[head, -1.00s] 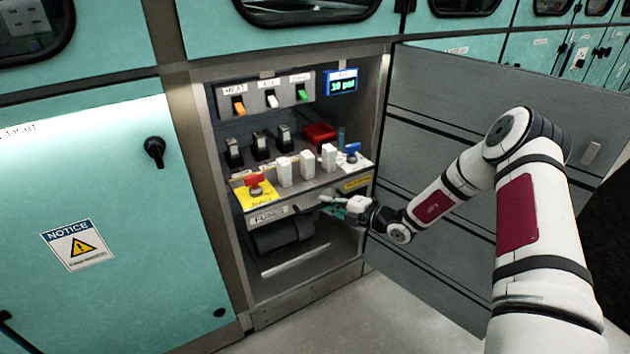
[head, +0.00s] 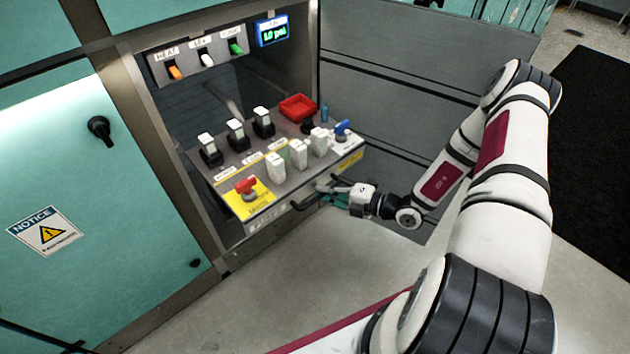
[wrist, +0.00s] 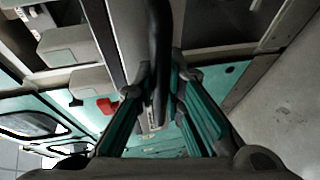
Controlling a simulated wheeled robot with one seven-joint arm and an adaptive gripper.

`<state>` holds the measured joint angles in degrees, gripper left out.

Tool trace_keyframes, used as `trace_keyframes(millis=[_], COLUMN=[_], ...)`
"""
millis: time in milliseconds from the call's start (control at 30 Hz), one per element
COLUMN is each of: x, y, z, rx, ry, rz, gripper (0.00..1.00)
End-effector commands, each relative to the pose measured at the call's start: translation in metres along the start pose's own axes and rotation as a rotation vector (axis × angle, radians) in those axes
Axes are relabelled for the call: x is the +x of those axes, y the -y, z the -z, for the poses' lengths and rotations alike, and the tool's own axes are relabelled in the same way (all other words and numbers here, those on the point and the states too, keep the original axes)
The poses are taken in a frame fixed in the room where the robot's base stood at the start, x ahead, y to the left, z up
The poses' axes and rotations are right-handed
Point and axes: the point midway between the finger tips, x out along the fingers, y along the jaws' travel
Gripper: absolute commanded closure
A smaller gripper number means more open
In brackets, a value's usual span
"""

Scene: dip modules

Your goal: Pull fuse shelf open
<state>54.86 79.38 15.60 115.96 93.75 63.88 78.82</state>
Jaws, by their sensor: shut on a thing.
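The fuse shelf (head: 227,173) is a grey pull-out tray in an open cabinet bay. In the head view it stands out past the cabinet front. It carries black fuse holders (head: 237,133), white blocks (head: 298,152), a red tray (head: 298,107), a red switch on a yellow plate (head: 246,186) and a blue knob (head: 342,129). My gripper (head: 328,194) is at the shelf's front, shut on the dark handle (head: 306,200). In the wrist view the handle (wrist: 160,45) runs between my gripper's green fingers (wrist: 158,90).
The grey cabinet door (head: 400,90) stands open behind my arm. A panel of three switches (head: 205,58) and a "10 psi" display (head: 272,32) are above the shelf. A closed teal door (head: 60,170) is at left. The floor (head: 330,265) in front is clear.

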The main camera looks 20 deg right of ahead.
Motion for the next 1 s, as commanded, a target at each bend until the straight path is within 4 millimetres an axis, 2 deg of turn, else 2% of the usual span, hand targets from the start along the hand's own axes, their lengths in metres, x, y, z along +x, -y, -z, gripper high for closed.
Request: trace_keyframes(millis=[200, 533, 567, 600, 1000], x=[-0.01, -0.011, -0.011, -0.011, -0.015], y=[0.002, 0.003, 0.003, 0.003, 0.003], z=[0.003, 0.003, 0.003, 0.003, 0.003], rx=[0.001, 0.0, 0.0, 0.0, 0.0], ry=[0.002, 0.003, 0.003, 0.003, 0.002], rz=[0.002, 0.002, 0.002, 0.002, 0.001], gripper=[1.0, 1.0, 0.87, 0.8, 0.8])
